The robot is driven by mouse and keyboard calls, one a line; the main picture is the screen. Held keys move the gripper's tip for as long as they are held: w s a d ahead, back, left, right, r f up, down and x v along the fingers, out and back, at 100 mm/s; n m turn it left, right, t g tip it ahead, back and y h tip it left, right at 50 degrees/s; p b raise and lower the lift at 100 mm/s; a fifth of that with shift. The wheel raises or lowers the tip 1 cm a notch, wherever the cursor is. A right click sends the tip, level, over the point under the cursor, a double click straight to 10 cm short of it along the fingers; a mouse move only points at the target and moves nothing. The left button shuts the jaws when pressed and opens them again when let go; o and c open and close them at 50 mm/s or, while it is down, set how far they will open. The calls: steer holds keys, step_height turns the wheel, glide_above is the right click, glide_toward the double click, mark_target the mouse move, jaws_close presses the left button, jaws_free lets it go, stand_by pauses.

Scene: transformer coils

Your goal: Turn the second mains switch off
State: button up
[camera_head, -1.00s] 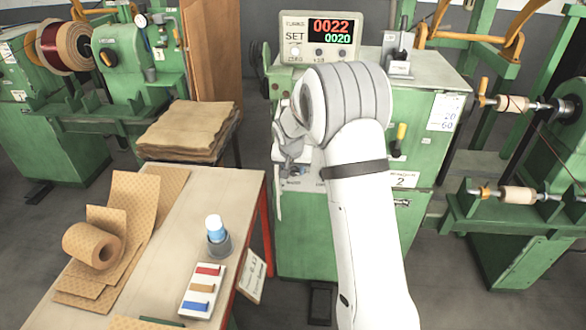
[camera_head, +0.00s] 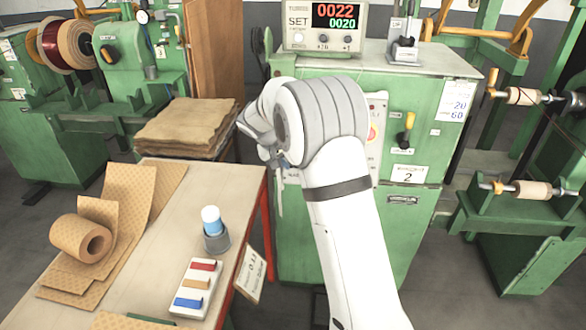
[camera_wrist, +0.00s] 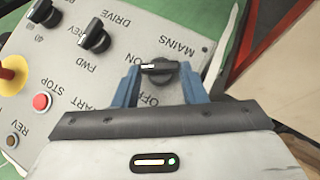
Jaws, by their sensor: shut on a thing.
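In the wrist view a black rotary knob (camera_wrist: 165,73) labelled MAINS sits on the grey control panel (camera_wrist: 185,25), with ON and OFF printed beside it. Its white mark points left in the picture, near the word ON. My gripper (camera_wrist: 159,72) has its blue fingers on either side of this knob and is shut on it. In the head view my arm hides the knob and most of the panel. The green machine (camera_head: 318,235) there carries a plate (camera_head: 408,175) marked 2.
The wrist view also shows other black knobs (camera_wrist: 95,36), a red STOP button (camera_wrist: 41,102) and a yellow-ringed button (camera_wrist: 12,75) on the panel. In the head view a yellow-handled lever (camera_head: 406,128) is right of my arm. A workbench (camera_head: 150,255) stands at left.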

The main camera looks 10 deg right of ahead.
steer(key=n+h+b, duration=0.2)
steer(key=b, duration=0.1)
steer(key=f+n+t+h+b, duration=0.1)
steer(key=n+h+b, duration=0.2)
steer(key=a+n+t+h+b, duration=0.1)
steer(key=n+h+b, duration=0.1)
steer(key=b, duration=0.1)
steer(key=shift+s+a+f+n+h, duration=0.1)
steer(key=shift+s+f+n+h, duration=0.05)
steer(key=shift+f+n+h, duration=0.2)
steer(key=shift+n+t, duration=0.25)
steer(key=shift+t, duration=0.15)
steer(key=o, duration=1)
steer(key=v, duration=0.7)
steer(key=shift+s+a, duration=0.15)
steer(key=shift+a, duration=0.25)
steer(key=shift+r, duration=0.1)
